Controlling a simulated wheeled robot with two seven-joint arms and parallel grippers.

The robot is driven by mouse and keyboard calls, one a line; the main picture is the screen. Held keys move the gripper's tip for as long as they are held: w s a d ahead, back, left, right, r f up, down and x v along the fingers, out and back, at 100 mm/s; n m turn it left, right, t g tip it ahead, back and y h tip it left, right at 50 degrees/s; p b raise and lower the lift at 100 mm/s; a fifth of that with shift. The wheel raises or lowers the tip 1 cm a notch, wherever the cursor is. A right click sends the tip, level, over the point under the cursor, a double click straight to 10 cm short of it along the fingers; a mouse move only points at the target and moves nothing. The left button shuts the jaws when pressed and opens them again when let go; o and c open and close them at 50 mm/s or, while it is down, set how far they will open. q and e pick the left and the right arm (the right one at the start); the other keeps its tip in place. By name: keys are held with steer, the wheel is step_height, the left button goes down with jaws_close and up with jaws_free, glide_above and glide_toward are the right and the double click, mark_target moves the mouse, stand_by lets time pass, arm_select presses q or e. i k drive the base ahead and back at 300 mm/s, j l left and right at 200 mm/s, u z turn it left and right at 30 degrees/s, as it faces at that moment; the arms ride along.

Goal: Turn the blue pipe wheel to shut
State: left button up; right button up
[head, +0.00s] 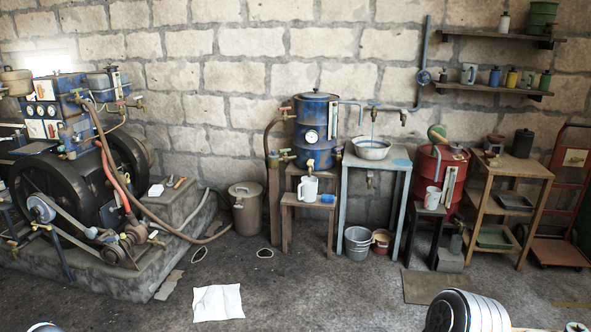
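The blue pipe wheel (424,76) is a small round handwheel on the stone wall, right of the middle. It sits on a blue pipe (427,40) that runs down the wall and bends left toward a tap (403,118) above the sink. The wheel is unobstructed but small in the picture, and whether its valve is open or shut cannot be told. Neither of my grippers is in view. A white and black part of my own right arm shows at the bottom right edge, far below the wheel and apart from it.
A sink stand with a metal basin (371,149) and a red drum (446,170) stand below the wheel. Wall shelves (490,89) hold cans to its right. A wooden rack (540,171) and a blue tank (316,125) flank them. The front floor is mostly clear.

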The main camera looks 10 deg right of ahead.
mark_target(424, 78)
steer(key=i+l+z, duration=0.1)
steer(key=i+z, duration=0.2)
steer(key=i, duration=0.7)
steer(key=i+j+z, duration=0.25)
steer(key=i, duration=0.75)
steer(key=i+l+z, duration=0.3)
steer(key=i, duration=0.35)
steer(key=i+z, duration=0.35)
steer(key=i, duration=0.25)
steer(key=i+z, duration=0.3)
steer(key=i, duration=0.4)
steer(key=i+j+z, duration=0.35)
steer(key=i, duration=0.25)
steer(key=i+l, duration=0.1)
steer(key=i, duration=0.5)
